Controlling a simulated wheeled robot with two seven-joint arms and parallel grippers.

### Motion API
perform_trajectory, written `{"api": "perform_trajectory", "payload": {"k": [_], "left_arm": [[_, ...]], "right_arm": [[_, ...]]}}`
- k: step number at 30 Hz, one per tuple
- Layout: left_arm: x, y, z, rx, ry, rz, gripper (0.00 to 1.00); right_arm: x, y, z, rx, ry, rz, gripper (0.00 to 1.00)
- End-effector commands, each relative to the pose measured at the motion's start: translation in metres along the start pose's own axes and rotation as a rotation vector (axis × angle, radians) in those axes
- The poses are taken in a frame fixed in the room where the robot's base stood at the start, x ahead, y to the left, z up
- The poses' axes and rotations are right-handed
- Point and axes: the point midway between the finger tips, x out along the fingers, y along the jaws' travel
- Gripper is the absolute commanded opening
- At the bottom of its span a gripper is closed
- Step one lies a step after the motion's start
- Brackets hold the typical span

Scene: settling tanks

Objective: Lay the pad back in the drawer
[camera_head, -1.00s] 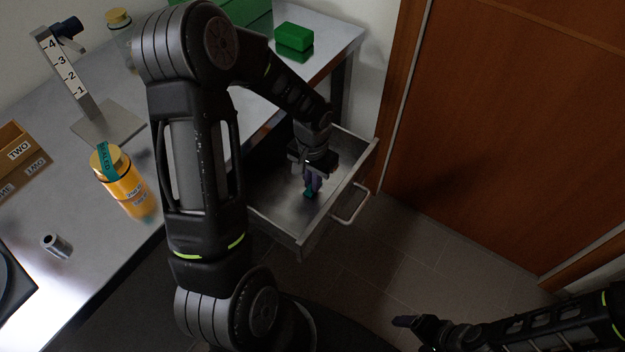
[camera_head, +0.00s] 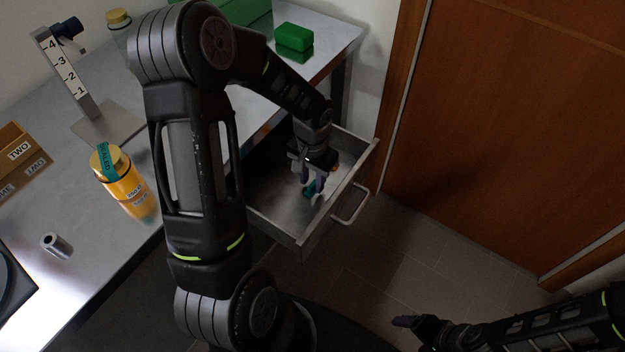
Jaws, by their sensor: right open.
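My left gripper (camera_head: 312,184) points down into the drawer, right over the pad. Its two fingers look spread apart, with the pad showing between and below their tips. Part of the pad is hidden by the fingers. My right gripper (camera_head: 415,328) is open and empty, low at the right, away from the drawer.
The drawer's handle (camera_head: 350,206) faces the wooden door (camera_head: 500,120). On the bench stand an orange jar (camera_head: 128,186), a numbered post (camera_head: 68,75), a small metal cylinder (camera_head: 56,245), a wooden box (camera_head: 22,150) and a green block (camera_head: 294,37). The drawer's floor is otherwise clear.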

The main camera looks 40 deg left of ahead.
Motion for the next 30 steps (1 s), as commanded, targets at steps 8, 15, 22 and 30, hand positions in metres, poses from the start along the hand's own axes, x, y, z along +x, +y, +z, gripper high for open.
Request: {"api": "perform_trajectory", "payload": {"k": [8, 15, 22, 30], "left_arm": [[-0.052, 0.000, -0.001, 0.000, 0.006, -0.001, 0.32], [-0.097, 0.000, -0.001, 0.000, 0.004, -0.001, 0.32], [-0.113, 0.001, 0.000, 0.002, 0.000, 0.001, 0.32], [-0.113, 0.001, 0.000, 0.002, 0.000, 0.001, 0.32]], "right_arm": [[-0.003, -0.001, 0.000, 0.000, 0.000, 0.000, 0.79], [-0.005, -0.002, 0.000, 0.000, 0.000, 0.000, 0.79], [-0.005, -0.002, 0.000, 0.000, 0.000, 0.000, 0.79], [-0.005, -0.002, 0.000, 0.000, 0.000, 0.000, 0.79]]}}
